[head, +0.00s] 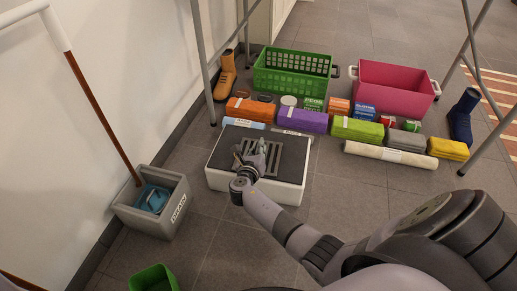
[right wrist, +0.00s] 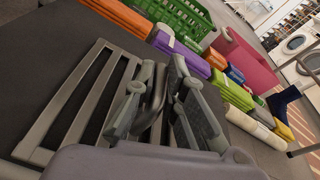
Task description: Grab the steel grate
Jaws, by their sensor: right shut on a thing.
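The steel grate (head: 274,157) is a grey slatted piece over the dark top of a white-sided box (head: 286,191) in the head view. In the right wrist view the grate (right wrist: 62,103) fills the left side, its bars slanting. My right gripper (head: 247,162) is at the grate's left side in the head view. In the right wrist view my right gripper (right wrist: 165,90) is shut on the grate's edge; its fingers partly hide the contact. Whether the grate touches the box top is hard to tell. My left gripper is not in view.
Behind the box lie several coloured bundles, including a purple one (head: 302,120), and a cream roll (head: 385,155). A green crate (head: 291,82) and a pink bin (head: 393,98) stand farther back. A grey bucket (head: 160,226) is at left. Thin metal legs (head: 203,62) rise nearby.

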